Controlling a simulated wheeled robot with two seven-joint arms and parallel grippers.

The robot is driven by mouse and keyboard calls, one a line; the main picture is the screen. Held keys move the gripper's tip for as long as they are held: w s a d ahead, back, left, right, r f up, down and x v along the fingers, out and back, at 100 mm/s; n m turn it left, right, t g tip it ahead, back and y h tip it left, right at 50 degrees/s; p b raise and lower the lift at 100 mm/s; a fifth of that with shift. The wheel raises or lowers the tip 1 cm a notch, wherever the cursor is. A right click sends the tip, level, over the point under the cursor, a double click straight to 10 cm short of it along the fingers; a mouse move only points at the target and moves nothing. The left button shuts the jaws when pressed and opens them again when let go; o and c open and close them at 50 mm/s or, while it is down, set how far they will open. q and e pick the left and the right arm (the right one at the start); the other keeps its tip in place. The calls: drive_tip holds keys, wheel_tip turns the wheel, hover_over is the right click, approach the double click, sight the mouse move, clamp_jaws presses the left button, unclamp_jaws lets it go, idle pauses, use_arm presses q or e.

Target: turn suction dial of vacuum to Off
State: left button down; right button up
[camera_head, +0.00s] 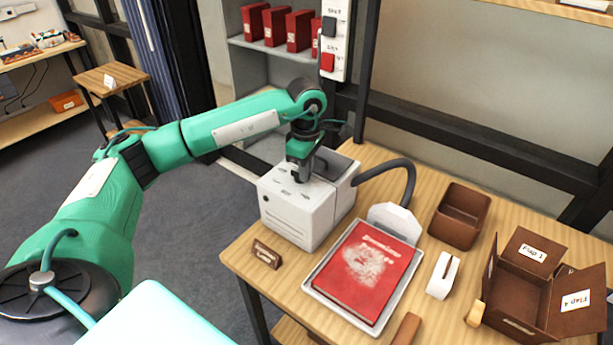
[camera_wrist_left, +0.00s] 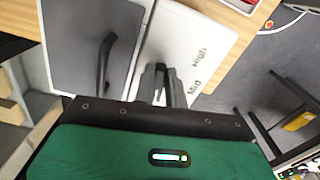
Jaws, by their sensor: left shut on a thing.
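The vacuum (camera_head: 279,216) is a white box on the wooden table in the head view, with a dark hose from its right side. Its top (camera_wrist_left: 193,47) fills the middle of the left wrist view, where the labels High and Mid can be read; no Off label is readable. My left gripper (camera_head: 298,177) reaches down from above onto the vacuum's top. Its fingertips (camera_wrist_left: 160,70) are close together at the top, shut on the suction dial, which they mostly hide. The dial's pointer direction cannot be told. My right gripper is not in view.
Right of the vacuum, a red book (camera_head: 366,272) lies in a pale tray (camera_head: 319,293). Beyond are a brown bin (camera_head: 460,214), a white dispenser-like item (camera_head: 441,276) and an open brown box (camera_head: 517,328) with flaps. A small brown sign (camera_head: 267,254) stands near the table's left edge.

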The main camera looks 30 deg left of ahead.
use_arm(q)
drive_tip(key=shift+s+r+m+b, duration=0.1)
drive_tip(key=shift+m+b, duration=0.65)
drive_tip(key=shift+m, duration=0.35)
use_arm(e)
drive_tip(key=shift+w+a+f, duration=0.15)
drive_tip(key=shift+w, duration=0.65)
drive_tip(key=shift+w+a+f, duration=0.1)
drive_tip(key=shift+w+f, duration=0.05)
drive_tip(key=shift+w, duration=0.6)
use_arm(q)
drive_tip(key=c, duration=1.4)
unclamp_jaws()
drive_tip(key=shift+c, duration=0.2)
